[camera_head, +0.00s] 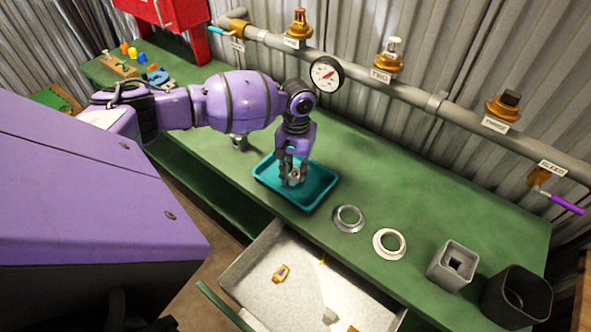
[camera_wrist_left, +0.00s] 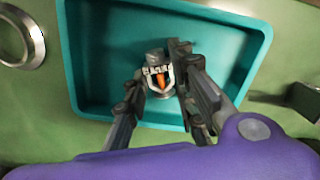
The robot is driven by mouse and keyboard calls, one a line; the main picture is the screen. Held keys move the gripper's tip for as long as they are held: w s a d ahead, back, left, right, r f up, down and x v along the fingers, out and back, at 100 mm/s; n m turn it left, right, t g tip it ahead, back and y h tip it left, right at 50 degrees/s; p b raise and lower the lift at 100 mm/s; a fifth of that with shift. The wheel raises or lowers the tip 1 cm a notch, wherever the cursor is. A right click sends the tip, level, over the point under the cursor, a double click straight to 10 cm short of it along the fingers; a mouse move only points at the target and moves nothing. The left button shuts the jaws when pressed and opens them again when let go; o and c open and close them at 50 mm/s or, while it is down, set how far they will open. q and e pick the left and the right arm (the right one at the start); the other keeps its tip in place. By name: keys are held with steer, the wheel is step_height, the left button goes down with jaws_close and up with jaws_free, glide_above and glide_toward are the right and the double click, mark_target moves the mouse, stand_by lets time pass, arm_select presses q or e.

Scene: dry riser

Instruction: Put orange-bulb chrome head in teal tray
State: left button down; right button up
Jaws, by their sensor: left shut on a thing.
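The teal tray (camera_head: 318,188) sits on the green bench, and it also fills much of the left wrist view (camera_wrist_left: 92,70). My left gripper (camera_head: 292,179) points down into the tray area. In the left wrist view the gripper (camera_wrist_left: 158,90) is shut on the chrome head (camera_wrist_left: 157,62), a small silver piece with an orange bulb showing in its frame. The head is inside the tray's outline; I cannot tell whether it touches the tray floor. In the head view the gripper fingers mostly hide it. My right gripper is not in view.
A silver ring (camera_head: 348,219) and a white ring (camera_head: 389,244) lie right of the tray, with a grey square holder (camera_head: 452,266) and a black bin (camera_head: 516,296) beyond. An open drawer (camera_head: 262,262) juts out in front. A pipe with a gauge (camera_head: 327,74) runs behind.

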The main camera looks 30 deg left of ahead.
mark_target(296, 173)
arm_select(q)
steer(key=c, duration=1.5)
jaws_free()
steer(key=shift+o, duration=0.2)
step_height(296, 173, up, 12)
steer(key=shift+w+r+p, duration=0.15)
steer(key=shift+w+p, duration=0.25)
steer(key=shift+a, duration=0.1)
